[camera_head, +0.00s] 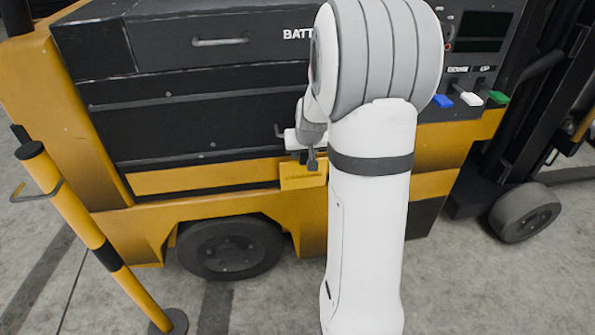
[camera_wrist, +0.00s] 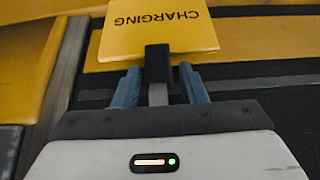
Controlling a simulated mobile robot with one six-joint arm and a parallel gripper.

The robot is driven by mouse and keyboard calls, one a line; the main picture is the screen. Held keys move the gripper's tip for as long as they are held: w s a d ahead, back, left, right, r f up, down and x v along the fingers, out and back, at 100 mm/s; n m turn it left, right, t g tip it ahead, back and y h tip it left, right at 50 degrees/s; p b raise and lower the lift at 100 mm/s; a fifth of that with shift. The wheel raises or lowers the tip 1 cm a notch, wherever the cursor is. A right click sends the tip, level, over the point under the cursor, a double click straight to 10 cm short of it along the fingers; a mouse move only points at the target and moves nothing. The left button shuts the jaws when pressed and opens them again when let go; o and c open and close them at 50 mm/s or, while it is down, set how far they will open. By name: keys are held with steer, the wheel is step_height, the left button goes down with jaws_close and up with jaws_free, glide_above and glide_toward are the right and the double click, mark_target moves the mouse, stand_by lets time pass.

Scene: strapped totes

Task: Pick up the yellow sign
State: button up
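The yellow sign (camera_wrist: 160,35) reads "CHARGING" upside down in the wrist view. A black tab (camera_wrist: 157,65) with a grey stem extends from its edge toward me. My gripper (camera_wrist: 160,78) is open, with one blue-grey finger on each side of the tab and a visible gap on both sides. In the head view the sign (camera_head: 303,178) is against the side of the yellow and black forklift, above and to the right of the nearer wheel. My gripper (camera_head: 309,150) is just above it there, partly hidden by my arm.
The forklift (camera_head: 200,125) fills the background, with a battery drawer and blue, white and green levers (camera_head: 470,98) at the right. A yellow and black post (camera_head: 70,210) stands at the left. The concrete floor (camera_head: 490,285) is clear at the lower right.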

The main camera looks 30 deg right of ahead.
jaws_close()
steer(key=shift+r, duration=0.15)
stand_by(0.4)
